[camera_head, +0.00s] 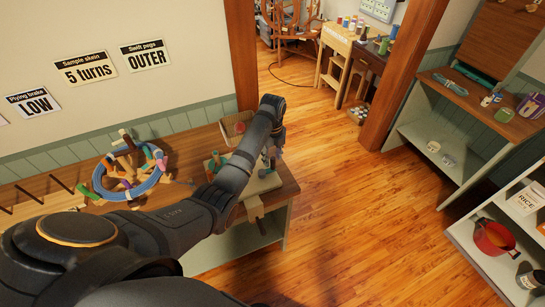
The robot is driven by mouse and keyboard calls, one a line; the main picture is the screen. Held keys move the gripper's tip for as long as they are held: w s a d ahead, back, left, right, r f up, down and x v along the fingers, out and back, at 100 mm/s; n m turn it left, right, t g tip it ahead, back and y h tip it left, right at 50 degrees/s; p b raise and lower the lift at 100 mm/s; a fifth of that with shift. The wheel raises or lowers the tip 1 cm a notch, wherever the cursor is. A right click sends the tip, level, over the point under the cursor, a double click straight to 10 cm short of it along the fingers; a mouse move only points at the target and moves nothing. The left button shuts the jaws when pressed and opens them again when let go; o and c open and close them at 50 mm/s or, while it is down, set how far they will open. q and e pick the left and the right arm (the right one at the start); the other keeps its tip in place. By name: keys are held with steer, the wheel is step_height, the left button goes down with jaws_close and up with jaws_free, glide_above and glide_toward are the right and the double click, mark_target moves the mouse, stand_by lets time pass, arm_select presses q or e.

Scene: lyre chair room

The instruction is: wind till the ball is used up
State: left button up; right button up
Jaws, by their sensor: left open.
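My left arm reaches in from the lower left across the wooden bench. My left gripper (274,152) is at its far end, small and dark, pointing down over the bench's right end; it is open. I cannot tell whether it touches anything. Below it is a pale board (258,184) with a wooden clamp at the bench edge, partly hidden by my arm. Small green and brown parts (214,164) show left of the arm. A wooden swift (130,172) with a loop of blue yarn stands on the left of the bench. I cannot make out a ball clearly. My right gripper is out of view.
A woven basket (236,125) sits at the bench's back, close behind my arm. Wooden pegs (62,183) stick out at the far left. Wall cards read "Swift pegs OUTER" (146,56), "Sample skein 5 turns" (85,69) and "Plying brake LOW" (33,99). The floor right of the bench is clear.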

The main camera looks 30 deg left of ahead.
arm_select(q)
steer(key=shift+f+b, duration=1.65)
steer(key=shift+r+p, duration=0.3)
steer(key=shift+p, duration=0.05)
steer(key=shift+f+p, duration=0.1)
steer(key=shift+p, duration=0.35)
steer(key=shift+f, duration=0.1)
steer(key=shift+c, duration=0.5)
jaws_close()
